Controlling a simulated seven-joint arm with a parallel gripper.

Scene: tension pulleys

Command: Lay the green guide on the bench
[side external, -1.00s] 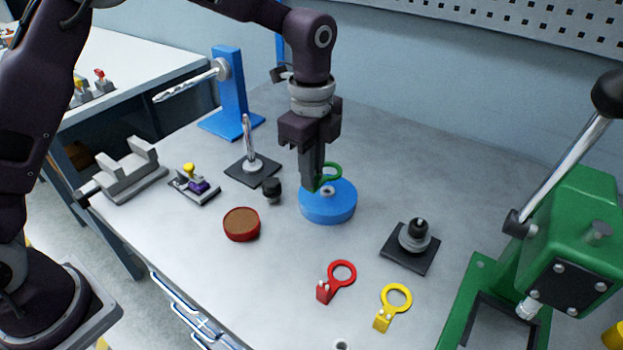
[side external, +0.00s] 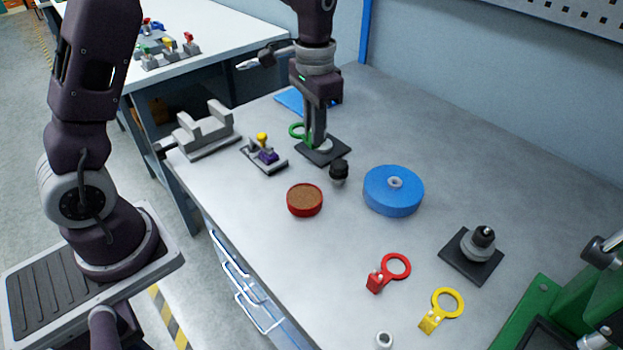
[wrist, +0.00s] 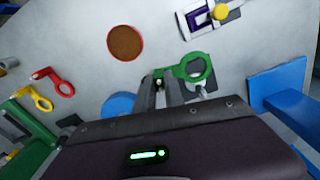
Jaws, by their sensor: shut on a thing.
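My gripper (side external: 316,143) is shut on the green guide (side external: 298,130) and points down in the side view, in front of a black square plate (side external: 338,153). The guide's ring sticks out to the left of the fingers. In the wrist view the green ring (wrist: 208,66) lies to the right of the fingertips, with grey bench showing behind. The bench (side external: 250,205) is light grey metal. I cannot tell how high the guide is above it.
A purple-and-yellow fixture (side external: 264,155), a grey vise-like block (side external: 203,135), a black knob (side external: 339,171) and a red-rimmed brown disc (side external: 305,200) are nearby. A blue wheel (side external: 393,192), red guide (side external: 390,272) and yellow guide (side external: 442,310) stand farther right.

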